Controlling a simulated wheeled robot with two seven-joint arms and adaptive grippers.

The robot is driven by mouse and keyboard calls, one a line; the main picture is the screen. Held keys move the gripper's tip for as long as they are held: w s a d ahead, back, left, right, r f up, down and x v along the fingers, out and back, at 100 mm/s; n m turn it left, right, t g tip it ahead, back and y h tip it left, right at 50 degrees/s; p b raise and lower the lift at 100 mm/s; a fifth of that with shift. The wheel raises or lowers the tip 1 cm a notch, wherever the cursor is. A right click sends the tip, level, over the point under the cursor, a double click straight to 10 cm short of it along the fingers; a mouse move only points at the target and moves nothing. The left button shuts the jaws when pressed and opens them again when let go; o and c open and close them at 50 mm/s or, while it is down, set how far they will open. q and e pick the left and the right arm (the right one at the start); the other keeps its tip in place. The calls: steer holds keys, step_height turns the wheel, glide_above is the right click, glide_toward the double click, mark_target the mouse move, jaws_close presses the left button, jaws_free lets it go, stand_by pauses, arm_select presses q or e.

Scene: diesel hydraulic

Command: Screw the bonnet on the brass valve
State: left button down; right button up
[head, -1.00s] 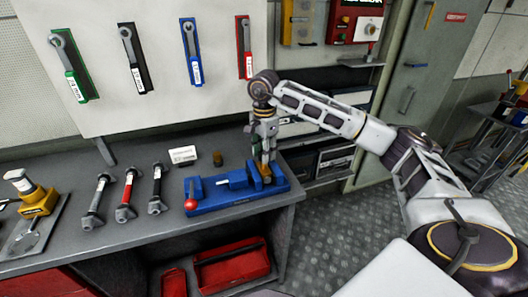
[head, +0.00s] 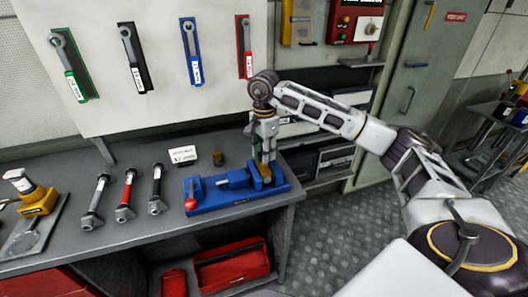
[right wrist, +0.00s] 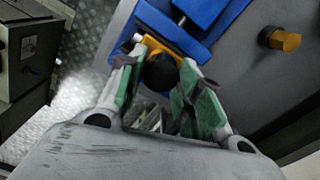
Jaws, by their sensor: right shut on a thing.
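The blue vise (head: 205,195) lies on the bench near its right end. The brass valve (head: 265,172) sits in the jaws at the vise's right end; its yellow body (right wrist: 152,46) also shows in the right wrist view. My right gripper (head: 264,158) points down just above the valve. In the right wrist view its green-padded fingers (right wrist: 160,80) stand on both sides of a dark round piece, which looks like the bonnet (right wrist: 160,73), right over the valve. The fingers hide much of the joint, so I cannot tell how far it is seated. My left gripper is out of view.
A small brass piece (head: 217,158) and a white label card (head: 183,154) stand behind the vise. Wrenches hang on the wall board (head: 160,60). A red bin (head: 232,268) sits below the bench.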

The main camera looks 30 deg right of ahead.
steer(key=shift+f, duration=0.35)
steer(key=shift+f+b, duration=0.35)
steer(key=shift+b, duration=0.1)
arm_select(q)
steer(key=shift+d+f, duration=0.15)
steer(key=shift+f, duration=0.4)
arm_select(e)
steer(key=shift+f, duration=0.1)
